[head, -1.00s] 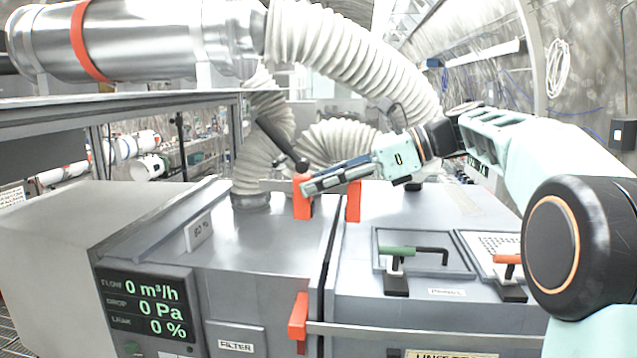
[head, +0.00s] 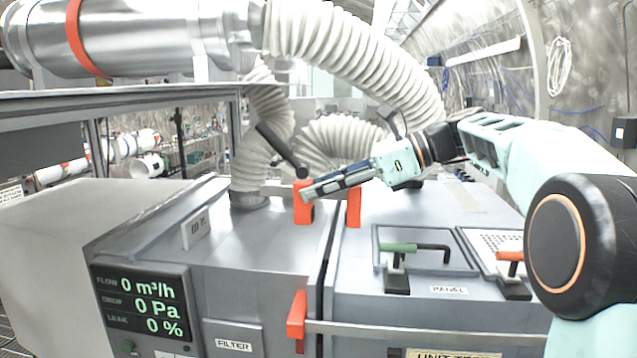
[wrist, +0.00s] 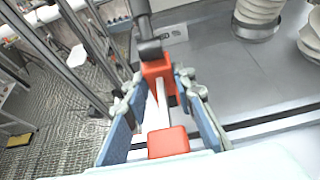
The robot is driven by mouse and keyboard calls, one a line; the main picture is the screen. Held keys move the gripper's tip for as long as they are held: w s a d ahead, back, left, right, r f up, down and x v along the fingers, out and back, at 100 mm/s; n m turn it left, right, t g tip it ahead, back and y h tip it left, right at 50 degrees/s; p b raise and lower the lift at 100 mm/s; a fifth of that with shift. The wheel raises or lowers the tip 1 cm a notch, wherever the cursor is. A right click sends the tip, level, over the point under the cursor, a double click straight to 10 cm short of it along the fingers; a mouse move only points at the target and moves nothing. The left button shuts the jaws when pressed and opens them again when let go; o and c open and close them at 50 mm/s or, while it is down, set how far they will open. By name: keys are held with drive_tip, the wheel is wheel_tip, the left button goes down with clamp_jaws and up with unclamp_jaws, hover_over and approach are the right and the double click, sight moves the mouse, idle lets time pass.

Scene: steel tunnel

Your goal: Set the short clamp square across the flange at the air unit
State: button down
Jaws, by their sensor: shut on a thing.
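My gripper (head: 338,184) is shut on the bar of the short clamp, which has two orange-red jaws (head: 303,202) and a dark handle (head: 281,149) tilted up to the left. In the wrist view my fingers (wrist: 166,125) lie either side of its pale bar, between the far jaw (wrist: 158,78) and the near jaw (wrist: 168,142). The flange seam (head: 325,262) runs between two grey housings of the air unit (head: 262,258). The jaws show on either side of the seam's line, with the bar running roughly across it. Whether they touch the flange I cannot tell.
Another clamp with an orange jaw (head: 297,320) and long bar (head: 400,331) sits at the unit's front. A ribbed hose (head: 262,130) rises behind my clamp. A green handle (head: 398,247) and an orange handle (head: 510,256) stand on the lid to the right.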

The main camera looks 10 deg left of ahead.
sight(312, 216)
drive_tip(key=shift+f+b, duration=1.1)
drive_tip(key=shift+f, duration=1.45)
drive_tip(key=shift+f, duration=0.65)
drive_tip(key=c, duration=1.5)
unclamp_jaws()
drive_tip(key=shift+c, duration=0.2)
